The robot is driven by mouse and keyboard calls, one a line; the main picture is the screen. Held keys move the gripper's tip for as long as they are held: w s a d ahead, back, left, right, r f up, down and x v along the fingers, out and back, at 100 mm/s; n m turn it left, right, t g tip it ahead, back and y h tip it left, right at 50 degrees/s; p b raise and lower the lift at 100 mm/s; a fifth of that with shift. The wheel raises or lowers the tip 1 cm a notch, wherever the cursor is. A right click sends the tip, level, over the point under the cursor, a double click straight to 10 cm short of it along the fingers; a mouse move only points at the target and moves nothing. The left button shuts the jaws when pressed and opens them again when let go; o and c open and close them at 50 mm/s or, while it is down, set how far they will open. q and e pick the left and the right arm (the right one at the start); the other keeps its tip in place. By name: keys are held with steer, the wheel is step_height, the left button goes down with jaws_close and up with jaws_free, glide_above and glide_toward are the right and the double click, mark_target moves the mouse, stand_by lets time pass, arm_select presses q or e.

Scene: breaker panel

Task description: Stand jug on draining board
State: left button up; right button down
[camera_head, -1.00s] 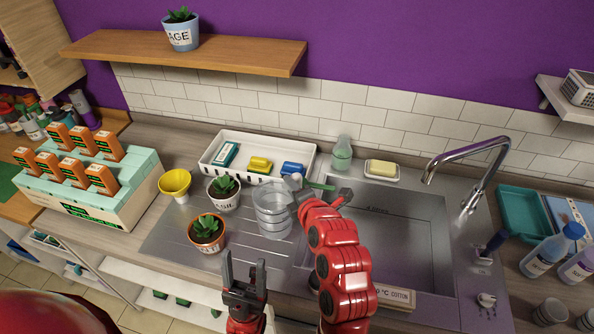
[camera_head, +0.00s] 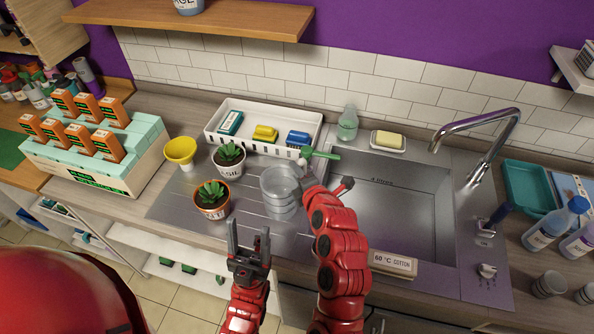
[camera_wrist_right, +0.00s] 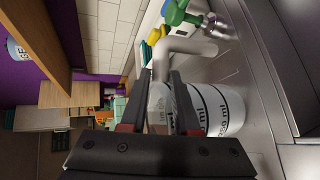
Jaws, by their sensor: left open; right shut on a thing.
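The clear jug (camera_head: 281,198) is upright over the right part of the grooved steel draining board (camera_head: 245,228), just left of the sink. Whether its base touches the board I cannot tell. My right gripper (camera_head: 304,183) is at the jug's right side, shut on its handle. In the right wrist view the jug (camera_wrist_right: 222,108), with black ml markings, is just beyond the fingers of my right gripper (camera_wrist_right: 160,108). My left gripper (camera_head: 250,238) is open and empty, in front of the counter's edge.
A green-handled brush (camera_head: 322,154) lies behind my right gripper. The sink (camera_head: 400,205) is at the right.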

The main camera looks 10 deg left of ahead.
steer(key=shift+f+b, duration=0.4)
steer(key=shift+b, duration=0.1)
steer(key=c, duration=0.6)
jaws_free()
steer(key=shift+o, duration=0.2)
steer(key=shift+s, duration=0.1)
steer(key=p+v, duration=1.1)
steer(key=v, duration=0.6)
steer(key=shift+r, duration=0.2)
